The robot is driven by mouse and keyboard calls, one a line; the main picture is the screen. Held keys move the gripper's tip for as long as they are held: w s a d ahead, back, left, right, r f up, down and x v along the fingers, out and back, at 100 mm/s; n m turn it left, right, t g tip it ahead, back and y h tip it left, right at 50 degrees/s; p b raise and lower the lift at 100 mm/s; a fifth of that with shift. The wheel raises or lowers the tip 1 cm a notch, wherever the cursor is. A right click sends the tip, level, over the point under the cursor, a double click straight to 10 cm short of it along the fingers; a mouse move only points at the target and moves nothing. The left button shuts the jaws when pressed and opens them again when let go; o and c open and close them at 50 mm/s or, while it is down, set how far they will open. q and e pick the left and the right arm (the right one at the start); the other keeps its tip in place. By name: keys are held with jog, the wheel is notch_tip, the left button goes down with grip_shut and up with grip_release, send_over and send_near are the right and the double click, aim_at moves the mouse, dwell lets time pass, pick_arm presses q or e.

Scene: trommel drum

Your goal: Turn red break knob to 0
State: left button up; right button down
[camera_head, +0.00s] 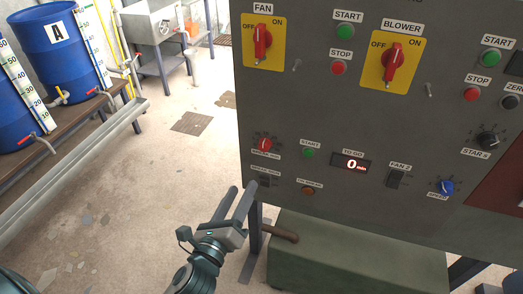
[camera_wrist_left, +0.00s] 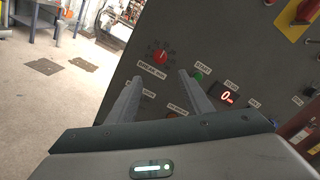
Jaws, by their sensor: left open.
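The red break knob (camera_head: 264,144) is a small red dial with marks around it, at the lower left of the grey control panel (camera_head: 330,110). It also shows in the left wrist view (camera_wrist_left: 161,57), beyond and between the fingers. My left gripper (camera_head: 239,200) is open and empty, below and to the left of the knob, apart from it. The knob's scale numbers are too small to read. My right gripper is not in view.
Large red FAN (camera_head: 262,42) and BLOWER (camera_head: 395,66) switches sit above on yellow plates. A green button (camera_head: 309,153), a display reading 0 (camera_head: 351,163) and a blue knob (camera_head: 446,187) lie right of the red knob. Floor at left is open.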

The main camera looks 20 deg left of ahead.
aim_at(263, 149)
pick_arm(q)
jog(key=w+p, duration=0.1)
jog(key=w, duration=0.4)
jog(key=w+p, duration=0.1)
jog(key=w, duration=0.5)
jog(key=w+p, duration=0.1)
jog(key=w, duration=0.4)
jog(key=shift+w+d+p, duration=0.25)
jog(key=shift+d+p, duration=0.05)
jog(key=shift+p, duration=0.1)
jog(key=c, duration=1.1)
jog(key=shift+o, duration=0.2)
